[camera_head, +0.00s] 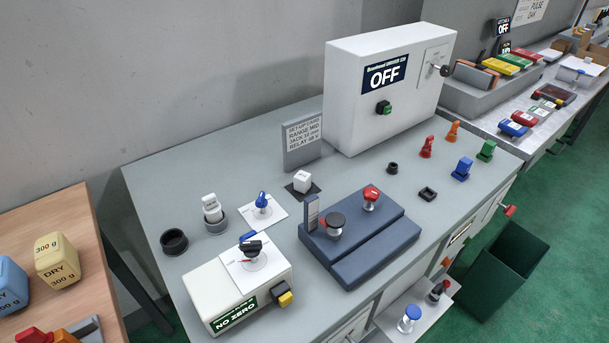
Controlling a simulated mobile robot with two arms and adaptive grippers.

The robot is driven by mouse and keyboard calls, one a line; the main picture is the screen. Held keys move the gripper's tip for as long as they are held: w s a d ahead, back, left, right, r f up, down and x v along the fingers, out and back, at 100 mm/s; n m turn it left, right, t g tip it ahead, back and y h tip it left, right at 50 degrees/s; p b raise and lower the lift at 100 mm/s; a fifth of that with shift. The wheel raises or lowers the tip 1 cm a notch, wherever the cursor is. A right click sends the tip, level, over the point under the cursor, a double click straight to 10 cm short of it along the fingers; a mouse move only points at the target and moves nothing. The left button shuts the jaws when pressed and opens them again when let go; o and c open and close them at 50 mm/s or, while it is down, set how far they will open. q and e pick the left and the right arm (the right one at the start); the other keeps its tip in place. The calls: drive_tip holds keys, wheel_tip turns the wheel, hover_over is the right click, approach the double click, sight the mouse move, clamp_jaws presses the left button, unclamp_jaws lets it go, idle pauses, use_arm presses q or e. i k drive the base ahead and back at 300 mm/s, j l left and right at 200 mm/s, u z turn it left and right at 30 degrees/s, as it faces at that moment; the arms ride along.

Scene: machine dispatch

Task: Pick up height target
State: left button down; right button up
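Nothing in view is labelled as the height target, so I cannot tell which object it is. A dark blue-grey two-block fixture (377,264) sits on the grey bench (155,196). A grey set-up card (303,139) stands upright at the back, with lines for range, jack and relay. Neither of my grippers is in view.
A white box reading OFF (345,108) stands at the back. A white NO ZERO unit (207,287) stands at front left, near a dark ring (174,242) and a white-capped piece (212,209). Red (427,147) and blue (462,169) pieces stand right. A green bin (499,276) is on the floor.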

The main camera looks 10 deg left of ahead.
sight(302, 181)
drive_tip(key=k+j+z, duration=0.6)
drive_tip(key=z, duration=0.25)
drive_tip(key=k, duration=0.1)
